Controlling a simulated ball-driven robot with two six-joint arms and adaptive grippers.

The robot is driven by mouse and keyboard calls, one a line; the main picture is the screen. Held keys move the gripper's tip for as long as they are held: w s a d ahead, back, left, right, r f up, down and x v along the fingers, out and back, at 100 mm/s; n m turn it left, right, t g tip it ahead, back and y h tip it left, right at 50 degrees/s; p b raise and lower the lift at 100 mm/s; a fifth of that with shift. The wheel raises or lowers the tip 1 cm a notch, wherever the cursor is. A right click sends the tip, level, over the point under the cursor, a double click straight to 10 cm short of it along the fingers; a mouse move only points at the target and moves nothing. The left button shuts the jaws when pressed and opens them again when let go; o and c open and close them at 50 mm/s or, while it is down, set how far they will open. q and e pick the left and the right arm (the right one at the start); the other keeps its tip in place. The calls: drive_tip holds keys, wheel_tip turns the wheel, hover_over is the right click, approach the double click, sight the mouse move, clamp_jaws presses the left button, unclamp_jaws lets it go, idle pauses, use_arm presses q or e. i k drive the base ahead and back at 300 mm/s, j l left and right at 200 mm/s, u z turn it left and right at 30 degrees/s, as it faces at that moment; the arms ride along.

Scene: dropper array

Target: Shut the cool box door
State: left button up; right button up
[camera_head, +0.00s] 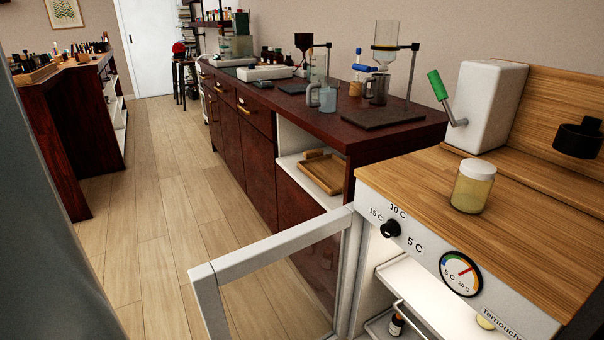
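The cool box (408,236) stands at the lower right, white with a wooden top, a black knob and a round dial on its front. Its white-framed glass door (272,246) is open and swings out to the left, toward the lower middle of the view. The door's lower part is cut off by the picture's bottom edge. Inside the box are a white shelf and a small dark bottle (396,324). Neither gripper can be made out in this view.
A jar (473,186) and a white device with a green handle (484,106) stand on the box's top. A dark red counter (255,132) with glassware runs behind the door. Wooden floor (165,215) is clear to the left.

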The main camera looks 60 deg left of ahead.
sight(205, 278)
drive_tip(key=k+j+z, duration=0.1)
drive_tip(key=k+j, duration=0.25)
drive_tip(key=j, duration=0.25)
drive_tip(key=k+j+z, duration=0.1)
drive_tip(key=k+j, duration=0.3)
drive_tip(key=j, duration=0.2)
drive_tip(key=k+j+z, duration=0.15)
drive_tip(key=k+j, duration=0.25)
drive_tip(key=j, duration=0.15)
drive_tip(key=j+z, duration=0.1)
drive_tip(key=j, duration=0.65)
drive_tip(key=k+j+z, duration=0.15)
drive_tip(key=j, duration=0.6)
